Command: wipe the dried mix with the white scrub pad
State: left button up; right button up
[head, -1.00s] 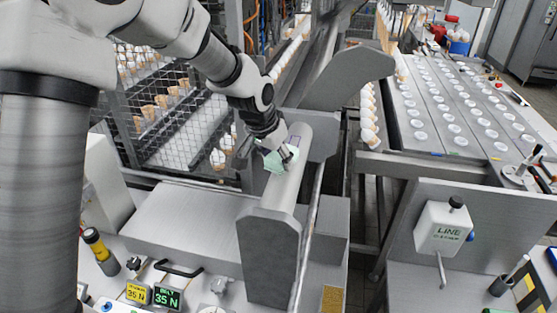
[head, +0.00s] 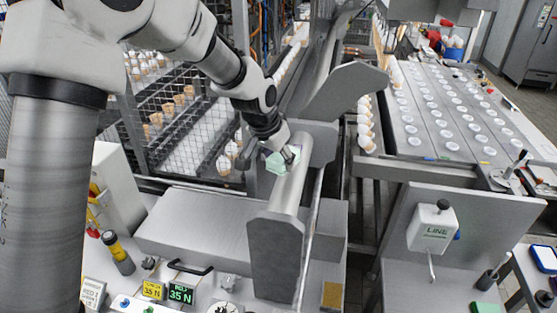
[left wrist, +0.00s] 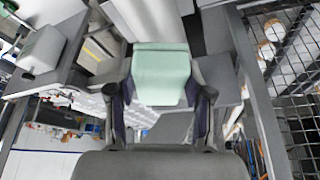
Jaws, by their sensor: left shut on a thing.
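My left gripper (head: 288,158) is shut on a pale mint-green pad (head: 275,162), at the upper part of a rounded grey metal beam (head: 291,190). In the left wrist view the pad (left wrist: 161,75) sits between the two dark fingers of the gripper (left wrist: 160,98). The pad overlaps the beam's left side in the head view; I cannot tell whether it touches the surface. The pad looks pale green rather than white. I cannot make out any dried mix on the beam; the pad and fingers hide part of it. My right gripper is not in view.
A curved grey plate (head: 343,88) rises just beyond the beam. A wire-mesh guard (head: 180,120) with cones behind it stands at left. A control box (head: 433,228) is at right. A yellow-black bottle (head: 118,253) and force displays (head: 180,293) are at front left.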

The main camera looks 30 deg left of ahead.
pick_arm(q)
jog(key=shift+r+p, duration=1.05)
jog(key=shift+r, duration=0.4)
